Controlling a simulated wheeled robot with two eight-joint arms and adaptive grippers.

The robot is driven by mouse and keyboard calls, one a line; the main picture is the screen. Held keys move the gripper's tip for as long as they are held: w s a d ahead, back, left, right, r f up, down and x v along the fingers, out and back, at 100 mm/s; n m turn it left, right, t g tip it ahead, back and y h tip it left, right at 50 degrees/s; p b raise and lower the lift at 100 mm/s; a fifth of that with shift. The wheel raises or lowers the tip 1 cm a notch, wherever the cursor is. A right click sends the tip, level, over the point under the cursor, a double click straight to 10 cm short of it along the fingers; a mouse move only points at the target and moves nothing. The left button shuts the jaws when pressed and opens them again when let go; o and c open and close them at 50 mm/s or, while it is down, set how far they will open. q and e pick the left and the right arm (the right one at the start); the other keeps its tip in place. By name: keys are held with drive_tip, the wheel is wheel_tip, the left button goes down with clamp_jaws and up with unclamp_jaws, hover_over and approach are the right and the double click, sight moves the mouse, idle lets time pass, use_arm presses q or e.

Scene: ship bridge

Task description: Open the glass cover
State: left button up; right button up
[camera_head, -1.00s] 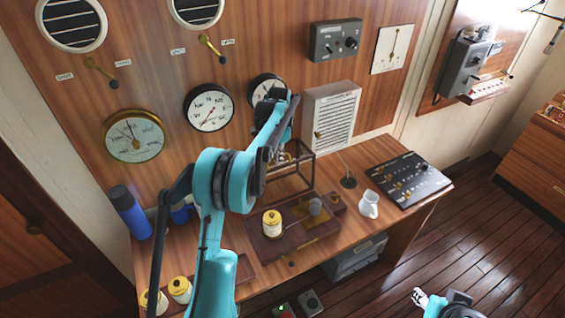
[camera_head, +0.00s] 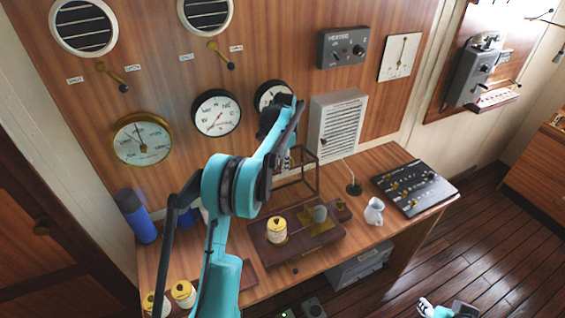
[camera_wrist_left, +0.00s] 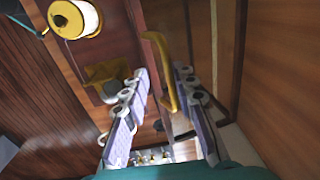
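The glass cover (camera_head: 317,178) shows as a dark thin-framed box at the back of the brown wooden base (camera_head: 262,253) on the desk. My left arm hides part of it. Its clear panes are hard to make out. My left gripper (camera_head: 287,157) is at the cover's upper left, partly hidden by its own wrist. In the left wrist view, my left gripper (camera_wrist_left: 160,112) is open, its pads apart on both sides of a brass handle (camera_wrist_left: 166,75). Contact with the handle cannot be told. Part of my right arm shows at the bottom right; its finger state is unclear.
A white jug (camera_head: 374,212), a small lamp (camera_head: 354,188) and a black control panel (camera_head: 413,184) stand to the right. A blue flask (camera_head: 138,218) is at left. Gauges line the wall behind.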

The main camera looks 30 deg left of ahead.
use_arm(q)
wheel_tip(320, 180, up, 12)
drive_tip(key=shift+s+d, duration=0.25)
drive_tip(key=shift+d, duration=0.05)
idle(0.5)
